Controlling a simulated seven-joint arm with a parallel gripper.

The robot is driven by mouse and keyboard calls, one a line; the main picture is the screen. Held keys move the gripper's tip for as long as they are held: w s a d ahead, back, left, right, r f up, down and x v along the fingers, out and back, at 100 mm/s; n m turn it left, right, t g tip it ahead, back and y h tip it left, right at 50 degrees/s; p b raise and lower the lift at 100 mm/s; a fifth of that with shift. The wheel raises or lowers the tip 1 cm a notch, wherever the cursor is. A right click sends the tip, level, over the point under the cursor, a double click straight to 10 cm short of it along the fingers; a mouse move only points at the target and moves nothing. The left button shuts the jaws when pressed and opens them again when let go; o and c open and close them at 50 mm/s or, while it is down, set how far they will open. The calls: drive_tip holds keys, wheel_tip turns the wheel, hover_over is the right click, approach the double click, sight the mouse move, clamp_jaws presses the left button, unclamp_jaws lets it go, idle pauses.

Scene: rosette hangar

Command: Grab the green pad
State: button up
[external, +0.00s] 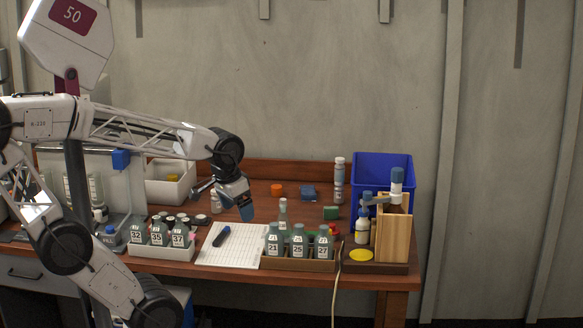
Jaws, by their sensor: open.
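A small green pad (331,213) lies on the wooden table right of the middle, behind the front row of numbered bottles. My gripper (240,207) hangs over the table to the left of the pad, pointing down with a blue tip. It is open and well apart from the pad. Nothing shows between its fingers, though they are small and partly hidden in this view.
A tray of numbered bottles (299,246) stands in front of the pad. An orange piece (277,190) and a blue piece (308,193) lie behind it. A white-and-grey bottle stack (339,180), a blue bin (382,170) and a wooden stand (394,230) are right. Paper (229,249) lies in front.

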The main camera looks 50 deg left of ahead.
drive_tip(key=m+t+y, duration=0.6)
drive_tip(key=m+y, duration=0.5)
drive_tip(key=m, duration=1.5)
hover_over(326, 207)
wheel_tip(326, 207, down, 18)
drive_tip(key=shift+s+d, duration=0.15)
drive_tip(key=shift+d, duration=0.25)
drive_tip(key=shift+f, duration=1.7)
